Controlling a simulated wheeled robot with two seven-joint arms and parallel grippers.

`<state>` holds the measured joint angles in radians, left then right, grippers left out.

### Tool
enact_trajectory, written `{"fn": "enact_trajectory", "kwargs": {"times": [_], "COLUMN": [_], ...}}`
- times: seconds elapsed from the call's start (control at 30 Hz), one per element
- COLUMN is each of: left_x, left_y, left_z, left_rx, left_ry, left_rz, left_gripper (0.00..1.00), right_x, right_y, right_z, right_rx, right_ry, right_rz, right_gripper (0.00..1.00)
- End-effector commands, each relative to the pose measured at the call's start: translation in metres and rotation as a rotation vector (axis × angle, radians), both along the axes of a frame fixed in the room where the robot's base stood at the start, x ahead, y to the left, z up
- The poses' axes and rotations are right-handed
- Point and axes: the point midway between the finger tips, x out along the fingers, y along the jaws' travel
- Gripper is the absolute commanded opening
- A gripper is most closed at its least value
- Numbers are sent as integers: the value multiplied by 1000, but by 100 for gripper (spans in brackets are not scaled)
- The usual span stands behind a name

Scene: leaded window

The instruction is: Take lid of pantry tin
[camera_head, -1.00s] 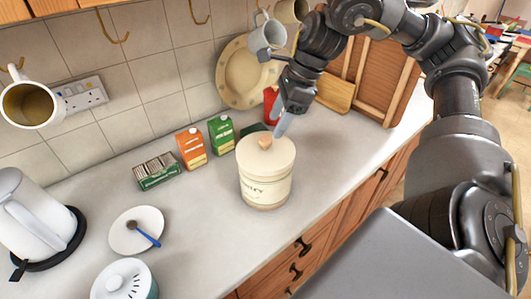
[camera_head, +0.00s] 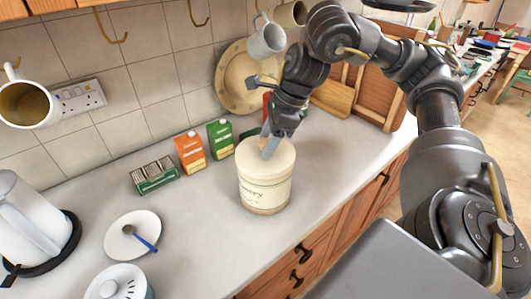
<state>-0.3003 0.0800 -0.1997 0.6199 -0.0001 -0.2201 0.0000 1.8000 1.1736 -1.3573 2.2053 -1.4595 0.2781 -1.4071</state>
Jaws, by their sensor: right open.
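The cream pantry tin (camera_head: 265,192) stands upright on the grey worktop, with dark lettering on its side. Its lid (camera_head: 284,158) is on top. My right gripper (camera_head: 269,146) comes down from the upper right and is open, with its fingers at the wooden knob (camera_head: 262,142) in the lid's middle. The fingers hide much of the knob, and I cannot tell whether they touch it. My left gripper is not in view.
Orange (camera_head: 190,152) and green (camera_head: 220,139) cartons and a box of sachets (camera_head: 154,176) stand left of the tin. A plate (camera_head: 241,82) leans on the tiles behind. A saucer with a blue spoon (camera_head: 133,233) and a kettle (camera_head: 30,222) are further left. Worktop (camera_head: 200,225) between is clear.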

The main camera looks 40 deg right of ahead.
Motion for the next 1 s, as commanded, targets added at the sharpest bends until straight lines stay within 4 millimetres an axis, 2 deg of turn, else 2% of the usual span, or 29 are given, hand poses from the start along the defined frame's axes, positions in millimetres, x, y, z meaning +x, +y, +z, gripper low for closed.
{"fn": "enact_trajectory", "kwargs": {"times": [0.07,0.43,0.77,0.87,1.0], "left_x": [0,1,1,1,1], "left_y": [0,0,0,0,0], "left_z": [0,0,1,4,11], "left_rx": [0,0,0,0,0], "left_ry": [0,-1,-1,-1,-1], "left_rz": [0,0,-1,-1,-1], "left_gripper": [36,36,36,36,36], "right_x": [0,0,0,0,1], "right_y": [0,0,0,0,0], "right_z": [0,0,4,10,31], "right_rx": [0,0,0,1,-1], "right_ry": [0,1,0,-1,-4], "right_rz": [0,0,0,1,2], "right_gripper": [54,6,6,6,6]}}
